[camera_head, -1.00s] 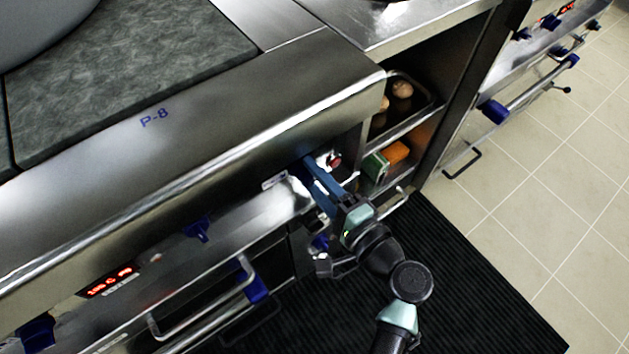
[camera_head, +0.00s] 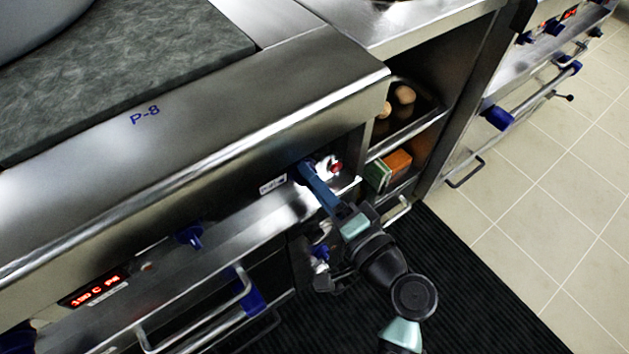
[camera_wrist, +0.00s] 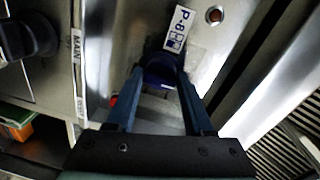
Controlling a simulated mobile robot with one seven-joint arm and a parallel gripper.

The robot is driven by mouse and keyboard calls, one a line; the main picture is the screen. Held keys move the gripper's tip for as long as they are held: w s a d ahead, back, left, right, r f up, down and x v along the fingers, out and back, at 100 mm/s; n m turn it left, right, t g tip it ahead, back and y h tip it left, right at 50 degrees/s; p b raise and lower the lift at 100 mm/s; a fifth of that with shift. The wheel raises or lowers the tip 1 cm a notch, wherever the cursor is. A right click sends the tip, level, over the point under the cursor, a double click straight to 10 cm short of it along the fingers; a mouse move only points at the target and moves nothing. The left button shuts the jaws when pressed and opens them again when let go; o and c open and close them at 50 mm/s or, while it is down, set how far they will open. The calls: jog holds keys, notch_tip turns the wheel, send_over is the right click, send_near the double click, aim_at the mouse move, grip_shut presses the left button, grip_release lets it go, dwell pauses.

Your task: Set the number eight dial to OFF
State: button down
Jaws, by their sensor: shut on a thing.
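The number eight dial is a dark blue knob (camera_wrist: 162,72) just below the P-8 label (camera_wrist: 179,30) in the wrist view. My gripper (camera_wrist: 160,80) has its two blue fingers on either side of the knob and is shut on it. In the head view my gripper (camera_head: 305,170) reaches the front panel, just right of the small white label (camera_head: 272,184). The fingers largely hide the knob there, so its pointer and setting cannot be read.
A red-and-white switch (camera_head: 334,167) is close to the right of my fingers. A blue knob (camera_head: 190,235) and red display (camera_head: 94,291) are farther left. Open shelves with a green box (camera_head: 377,175) stand right. A handle (camera_head: 200,318) juts out at lower left.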

jog(key=shift+d+r, duration=0.1)
jog(key=shift+r, duration=0.05)
jog(key=shift+c, duration=1.6)
grip_release()
jog(key=f+p+v, duration=0.1)
jog(key=p+v, duration=0.1)
jog(key=v, duration=1.1)
jog(key=shift+r, duration=0.35)
